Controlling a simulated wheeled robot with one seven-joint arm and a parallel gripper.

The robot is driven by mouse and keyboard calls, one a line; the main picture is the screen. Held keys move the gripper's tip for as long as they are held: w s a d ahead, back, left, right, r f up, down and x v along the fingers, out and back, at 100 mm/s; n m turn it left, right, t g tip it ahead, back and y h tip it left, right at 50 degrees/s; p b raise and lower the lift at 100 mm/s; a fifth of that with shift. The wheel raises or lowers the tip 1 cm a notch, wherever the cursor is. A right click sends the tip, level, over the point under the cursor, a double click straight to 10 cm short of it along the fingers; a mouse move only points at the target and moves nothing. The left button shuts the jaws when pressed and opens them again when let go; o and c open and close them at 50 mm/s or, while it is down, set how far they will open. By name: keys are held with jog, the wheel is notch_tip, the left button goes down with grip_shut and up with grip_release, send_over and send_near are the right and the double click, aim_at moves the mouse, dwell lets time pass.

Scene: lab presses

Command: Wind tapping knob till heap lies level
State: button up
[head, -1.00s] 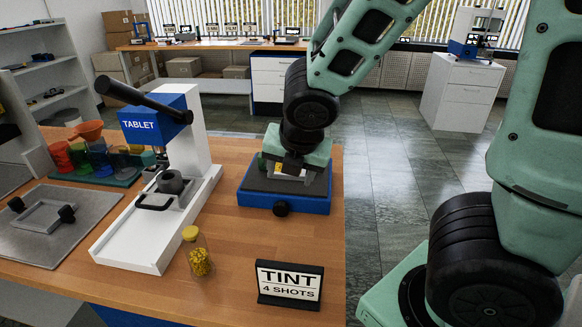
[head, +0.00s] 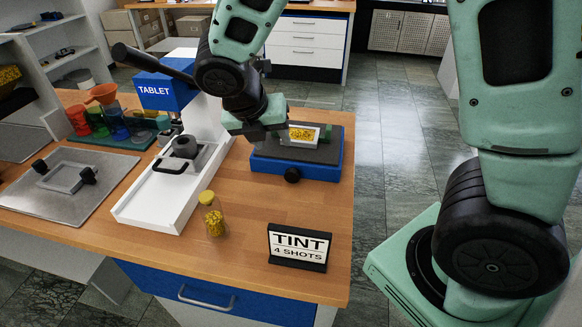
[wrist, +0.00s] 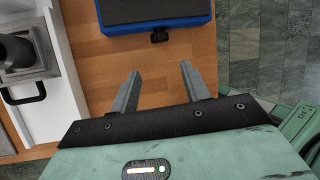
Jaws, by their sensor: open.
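The tapping unit is a blue block (head: 297,168) with a dark grey top, on the right part of the bench. Its black knob (head: 292,175) sticks out of the front face; the wrist view shows the knob (wrist: 159,37) ahead of my fingers. A small clear-walled container with a yellow heap (head: 303,134) stands on the grey top. Whether the heap is level is too small to tell. In the wrist view my gripper (wrist: 161,84) is open, with nothing between the fingers, short of the knob.
A white press marked TABLET (head: 150,205) stands left of the unit. A yellow-capped jar (head: 214,217) and a TINT 4 SHOTS sign (head: 298,247) are in front. A metal plate (head: 60,200) and coloured cups (head: 112,125) lie farther left. Bare wood lies before the knob.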

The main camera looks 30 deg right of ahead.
jog(key=b, duration=0.1)
send_near(291, 176)
jog(key=x, duration=0.9)
jog(key=shift+w+f, duration=0.1)
jog(key=c, duration=0.7)
